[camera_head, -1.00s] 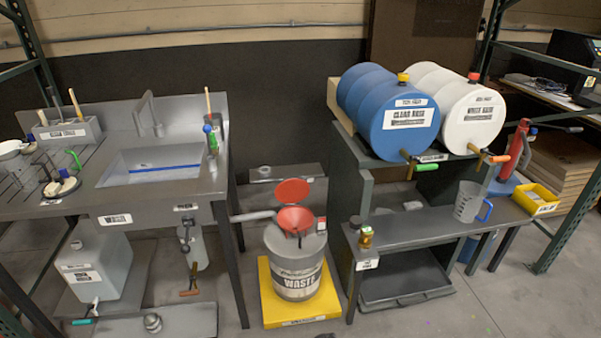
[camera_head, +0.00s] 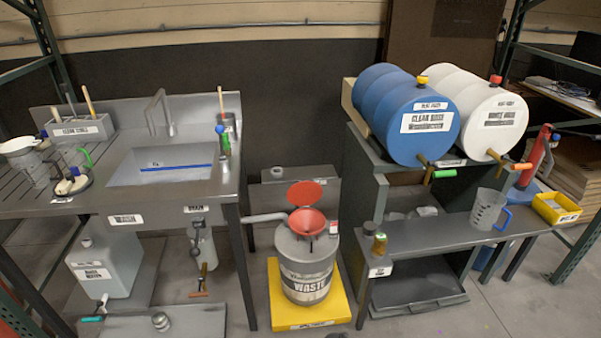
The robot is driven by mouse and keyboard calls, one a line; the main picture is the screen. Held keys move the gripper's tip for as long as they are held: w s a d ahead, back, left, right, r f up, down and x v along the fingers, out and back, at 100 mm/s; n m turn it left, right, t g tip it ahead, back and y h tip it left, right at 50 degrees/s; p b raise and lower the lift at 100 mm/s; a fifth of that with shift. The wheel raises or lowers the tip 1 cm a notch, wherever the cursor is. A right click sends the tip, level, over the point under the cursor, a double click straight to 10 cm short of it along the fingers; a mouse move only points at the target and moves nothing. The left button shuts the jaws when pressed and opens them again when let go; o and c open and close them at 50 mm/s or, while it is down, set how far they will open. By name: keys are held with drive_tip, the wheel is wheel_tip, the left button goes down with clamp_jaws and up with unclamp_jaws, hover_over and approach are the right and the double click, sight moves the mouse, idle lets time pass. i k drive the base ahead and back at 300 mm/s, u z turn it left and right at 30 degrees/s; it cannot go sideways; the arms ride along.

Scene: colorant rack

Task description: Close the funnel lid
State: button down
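A red funnel (camera_head: 307,221) sits on top of the grey waste drum (camera_head: 306,269). Its round red lid (camera_head: 304,194) stands open, raised at the back of the funnel. The funnel's bowl is uncovered. The drum stands on a yellow base (camera_head: 336,306) on the floor, between the sink bench and the drum rack. My gripper is not in view.
The sink bench (camera_head: 178,202) stands to the left. The rack shelf (camera_head: 430,236) with a blue drum (camera_head: 405,112) and a white drum (camera_head: 483,112) stands to the right. A grey pipe (camera_head: 264,217) reaches left from the waste drum. Floor in front looks clear.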

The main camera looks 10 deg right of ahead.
sight(303, 194)
drive_tip(key=i, duration=0.9)
